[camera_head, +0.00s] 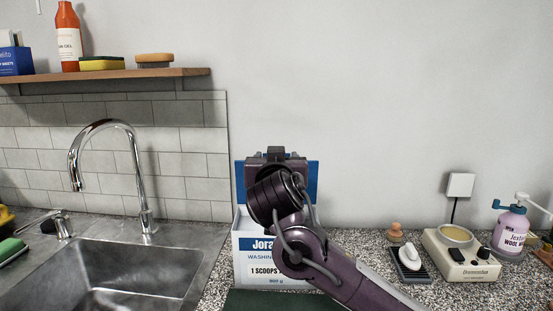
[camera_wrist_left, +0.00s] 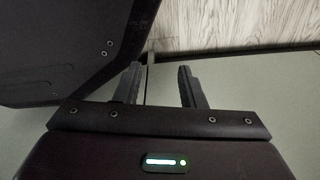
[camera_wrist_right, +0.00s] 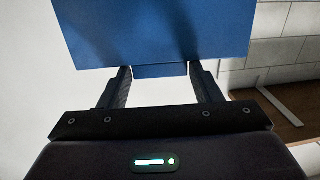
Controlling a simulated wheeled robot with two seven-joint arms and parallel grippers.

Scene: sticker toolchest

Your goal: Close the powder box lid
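The powder box (camera_head: 262,272) is white with blue print and stands on the counter beside the sink. Its blue lid (camera_head: 311,178) is raised roughly upright at the back, against the wall side. My right arm covers much of the box and lid in the head view. My right gripper (camera_wrist_right: 160,76) is open, its two fingers apart and pointing at the blue lid (camera_wrist_right: 155,30), which fills the area just beyond the fingertips. I cannot tell whether they touch it. My left gripper (camera_wrist_left: 160,72) is open and empty in its wrist view, and is out of the head view.
A sink (camera_head: 110,275) with a tall faucet (camera_head: 140,185) lies left of the box. To the right are a soap dish (camera_head: 410,262), a cream-coloured appliance (camera_head: 462,262) and a pink pump bottle (camera_head: 511,232).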

